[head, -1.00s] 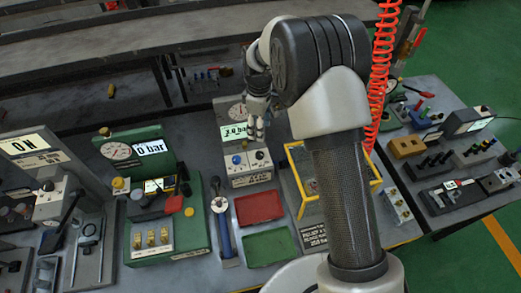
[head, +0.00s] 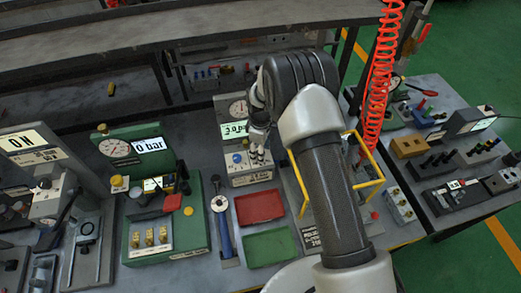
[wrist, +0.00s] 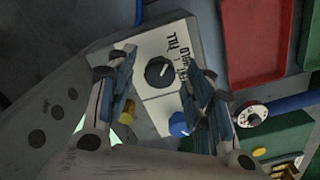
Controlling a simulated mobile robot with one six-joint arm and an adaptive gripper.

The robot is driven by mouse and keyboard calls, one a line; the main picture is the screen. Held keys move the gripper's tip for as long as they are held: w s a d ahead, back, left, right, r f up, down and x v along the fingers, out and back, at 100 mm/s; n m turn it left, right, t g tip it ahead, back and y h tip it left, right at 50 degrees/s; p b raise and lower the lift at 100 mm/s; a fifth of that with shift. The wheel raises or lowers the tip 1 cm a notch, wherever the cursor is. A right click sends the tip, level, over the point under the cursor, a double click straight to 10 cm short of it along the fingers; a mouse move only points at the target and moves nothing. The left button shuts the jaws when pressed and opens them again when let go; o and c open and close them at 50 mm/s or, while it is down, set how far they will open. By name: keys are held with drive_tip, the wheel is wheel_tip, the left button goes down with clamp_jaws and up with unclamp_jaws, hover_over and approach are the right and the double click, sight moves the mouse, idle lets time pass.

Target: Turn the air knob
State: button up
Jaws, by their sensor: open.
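A white valve box (head: 249,167) stands on the bench, with a blue knob (head: 237,158) on its left side. In the wrist view, a round black knob (wrist: 159,72) with a white pointer line sits on the white panel (wrist: 150,48) beside lettering including "FILL" and "HOLD". The blue knob also shows in the wrist view (wrist: 179,125), partly behind the right finger. My gripper (wrist: 160,90) is open, its two fingers on either side of the black knob in the picture. In the head view, my gripper (head: 259,150) is over the box's right side and hides the black knob. Contact cannot be told.
A gauge with a lit display (head: 235,129) stands behind the box. A red tray (head: 260,207) and a green tray (head: 269,247) lie in front. A yellow frame (head: 374,158) stands to the right, with a red coiled hose (head: 380,75) behind. A green valve block (head: 165,235) is left.

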drive_tip(key=shift+c, duration=0.5)
drive_tip(key=c, duration=1)
drive_tip(key=m+b, duration=0.1)
drive_tip(key=m, duration=0.3)
drive_tip(key=shift+m+b, duration=0.8)
drive_tip(key=shift+m, duration=1.5)
drive_tip(key=o, duration=1.1)
